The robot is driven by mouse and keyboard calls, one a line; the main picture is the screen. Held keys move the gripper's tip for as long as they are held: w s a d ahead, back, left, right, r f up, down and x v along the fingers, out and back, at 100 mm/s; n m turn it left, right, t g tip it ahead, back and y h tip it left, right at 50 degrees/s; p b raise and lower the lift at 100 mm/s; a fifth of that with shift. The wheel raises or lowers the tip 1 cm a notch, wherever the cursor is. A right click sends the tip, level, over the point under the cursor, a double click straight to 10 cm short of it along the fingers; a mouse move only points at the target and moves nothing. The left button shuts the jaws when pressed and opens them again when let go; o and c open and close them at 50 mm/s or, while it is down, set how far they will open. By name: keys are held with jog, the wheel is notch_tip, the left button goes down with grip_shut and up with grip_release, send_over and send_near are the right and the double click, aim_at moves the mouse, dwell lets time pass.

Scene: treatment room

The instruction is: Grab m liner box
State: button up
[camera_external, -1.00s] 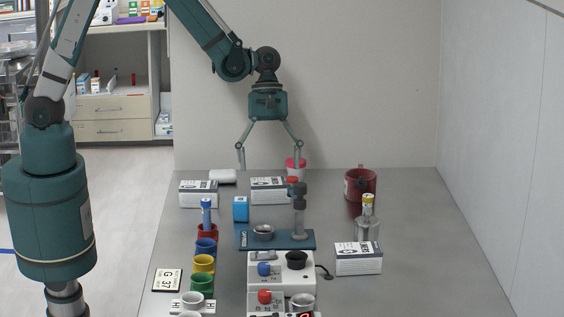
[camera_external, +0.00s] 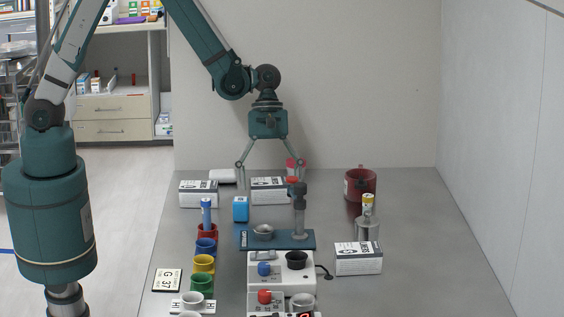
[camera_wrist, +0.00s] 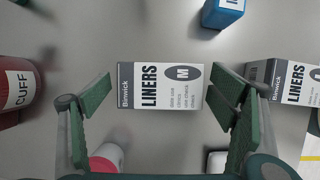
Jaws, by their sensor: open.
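The M liner box (camera_wrist: 160,97) is white and grey, with "LINERS" and an M in a dark oval on top. It lies at the middle of the wrist view. In the external view, the same box (camera_external: 268,190) is at the back middle of the table. My gripper (camera_external: 270,180) is open above it, pointing down. In the wrist view, the green fingers of my gripper (camera_wrist: 160,90) stand on either side of the box's two ends, with gaps visible. The box rests on the table.
A similar liner box (camera_wrist: 297,82) lies to the right in the wrist view, its letter unclear. A blue box (camera_wrist: 222,12), a red cuff container (camera_wrist: 14,90) and a pink-lidded jar (camera_wrist: 106,158) are nearby. Another white box (camera_external: 358,258) sits at the front right.

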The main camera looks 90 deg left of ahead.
aim_at(270, 181)
dwell(0.5)
jog(key=c, duration=1.1)
jog(key=shift+r, duration=0.1)
jog(key=shift+r+p, duration=0.65)
jog(key=shift+r, duration=4.25)
